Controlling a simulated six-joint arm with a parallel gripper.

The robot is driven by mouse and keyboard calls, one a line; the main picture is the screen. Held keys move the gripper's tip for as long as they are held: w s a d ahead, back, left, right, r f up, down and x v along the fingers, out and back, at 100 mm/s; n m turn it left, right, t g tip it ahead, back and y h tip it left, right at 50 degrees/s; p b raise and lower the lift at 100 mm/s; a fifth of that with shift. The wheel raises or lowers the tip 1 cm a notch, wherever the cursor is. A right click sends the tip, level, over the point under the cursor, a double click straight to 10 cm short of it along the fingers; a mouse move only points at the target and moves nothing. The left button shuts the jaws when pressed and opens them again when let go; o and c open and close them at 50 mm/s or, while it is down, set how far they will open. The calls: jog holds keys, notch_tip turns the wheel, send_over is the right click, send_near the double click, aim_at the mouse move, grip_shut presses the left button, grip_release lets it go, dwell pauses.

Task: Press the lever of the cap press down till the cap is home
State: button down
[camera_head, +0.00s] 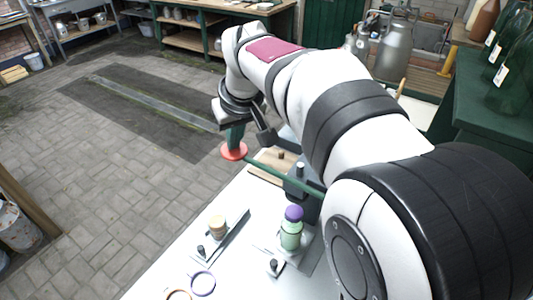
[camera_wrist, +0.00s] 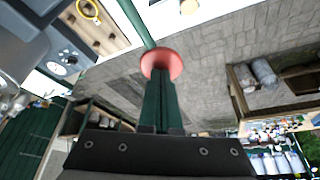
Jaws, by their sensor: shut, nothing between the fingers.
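The cap press has a dark body (camera_head: 308,206) on the white table and a green lever (camera_head: 285,176) reaching out to a round coral-red knob (camera_head: 233,152). The knob (camera_wrist: 175,62) and lever (camera_wrist: 137,22) also show in the wrist view. My gripper (camera_head: 235,144) has its green fingers together and empty, tips down over the knob; in the wrist view the tips (camera_wrist: 159,72) overlap it. I cannot tell whether they touch. A pale green bottle (camera_head: 291,238) with a purple cap (camera_head: 294,213) stands upright beside the press body. The cap's seat is too small to judge.
A small tan-topped piece (camera_head: 218,226) on a grey fixture stands to the left of the bottle. A purple ring (camera_head: 202,284) lies at the table's front. A wooden board (camera_head: 269,168) lies behind the press. Open floor lies left of the table edge.

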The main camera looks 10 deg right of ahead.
notch_tip(320, 180, up, 6)
dwell(0.5)
jog(key=s+f+m+g, duration=0.1)
jog(key=s+f+m, duration=0.2)
jog(key=s, duration=0.7)
jog(key=s+d+f+m+g, duration=0.1)
jog(key=s+f+m+g, duration=0.1)
jog(key=s+f, duration=0.5)
jog(key=s+d+f+m+g, duration=0.1)
jog(key=s+f+m, duration=0.2)
jog(key=s, duration=1.1)
notch_tip(320, 180, down, 3)
jog(key=shift+s+r+m+g+y, duration=0.1)
jog(key=shift+s+m+g+y, duration=0.05)
jog(key=shift+m+g+y, duration=0.15)
